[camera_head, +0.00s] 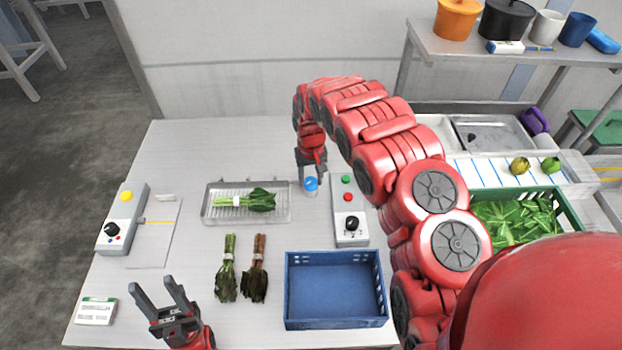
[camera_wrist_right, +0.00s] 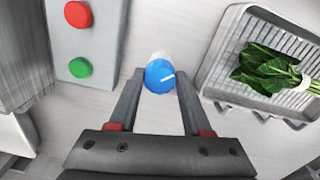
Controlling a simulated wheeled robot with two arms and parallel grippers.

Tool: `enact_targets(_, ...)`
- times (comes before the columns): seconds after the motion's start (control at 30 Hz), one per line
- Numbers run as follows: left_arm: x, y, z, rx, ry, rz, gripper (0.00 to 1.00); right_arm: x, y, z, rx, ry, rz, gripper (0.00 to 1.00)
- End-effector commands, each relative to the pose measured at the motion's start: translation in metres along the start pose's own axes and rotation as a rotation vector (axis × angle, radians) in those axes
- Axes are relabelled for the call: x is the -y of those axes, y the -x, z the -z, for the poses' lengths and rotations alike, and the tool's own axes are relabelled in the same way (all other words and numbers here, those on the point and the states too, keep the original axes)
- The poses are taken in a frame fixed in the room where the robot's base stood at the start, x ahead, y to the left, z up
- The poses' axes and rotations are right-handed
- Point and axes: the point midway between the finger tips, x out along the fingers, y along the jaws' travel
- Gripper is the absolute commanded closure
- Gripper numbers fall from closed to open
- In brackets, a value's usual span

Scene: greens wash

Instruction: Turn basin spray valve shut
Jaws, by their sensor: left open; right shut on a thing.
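The blue spray valve knob (camera_head: 310,184) stands on the table between the wire-racked basin (camera_head: 212,214) and a grey control box. In the right wrist view the blue knob (camera_wrist_right: 160,76) has a white pointer line angled up to the right. My right gripper (camera_head: 312,172) reaches down over it, and its fingers (camera_wrist_right: 158,88) are shut on the knob's sides. The basin holds a bunch of leafy greens (camera_head: 262,200); the basin rim (camera_wrist_right: 222,50) also shows in the right wrist view. My left gripper (camera_head: 158,290) is open and empty at the front left of the table.
A control box (camera_head: 348,236) with green and red buttons stands right of the knob. Two bunches of greens (camera_head: 227,270) lie before the basin. A blue crate (camera_head: 335,322) is at the front. Another box (camera_head: 122,212) with a yellow button is at left.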

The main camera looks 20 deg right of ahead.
Motion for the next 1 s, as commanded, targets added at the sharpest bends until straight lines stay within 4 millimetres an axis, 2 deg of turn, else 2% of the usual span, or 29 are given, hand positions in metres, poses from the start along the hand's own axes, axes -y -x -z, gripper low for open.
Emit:
enact_targets(0.03, 0.0, 0.0, 0.0, 0.0, 0.0, 0.0, 0.5, 0.0, 0.0, 0.0, 0.0, -0.001, 0.001, 1.0)
enact_targets(0.07, 0.0, 0.0, 0.0, 0.0, 0.0, 0.0, 0.5, 0.0, 0.0, 0.0, 0.001, -0.001, 0.001, 0.47)
enact_targets(0.2, 0.0, 0.0, 0.0, 0.0, 0.0, 0.0, 0.5, 0.0, 0.0, 0.0, 0.0, -0.001, 0.001, 0.22)
enact_targets(0.57, 0.0, 0.0, 0.0, 0.0, 0.0, 0.0, 0.5, 0.0, 0.003, 0.0, -0.001, 0.0, 0.0, 0.21)
enact_targets(0.67, 0.0, 0.0, 0.0, 0.0, 0.0, 0.0, 0.5, 0.0, 0.014, 0.001, -0.002, 0.001, -0.001, 0.21)
enact_targets(0.77, 0.0, 0.001, 0.0, 0.0, 0.0, 0.0, 0.5, 0.0, 0.033, 0.002, -0.005, 0.001, 0.0, 0.21)
enact_targets(0.8, 0.001, -0.018, 0.003, 0.001, 0.0, 0.0, 0.5, -0.001, 0.05, 0.001, -0.003, 0.0, 0.0, 0.21)
enact_targets(1.0, 0.003, -0.061, 0.01, 0.0, 0.0, 0.0, 0.5, -0.001, 0.095, 0.0, 0.001, 0.0, -0.001, 0.21)
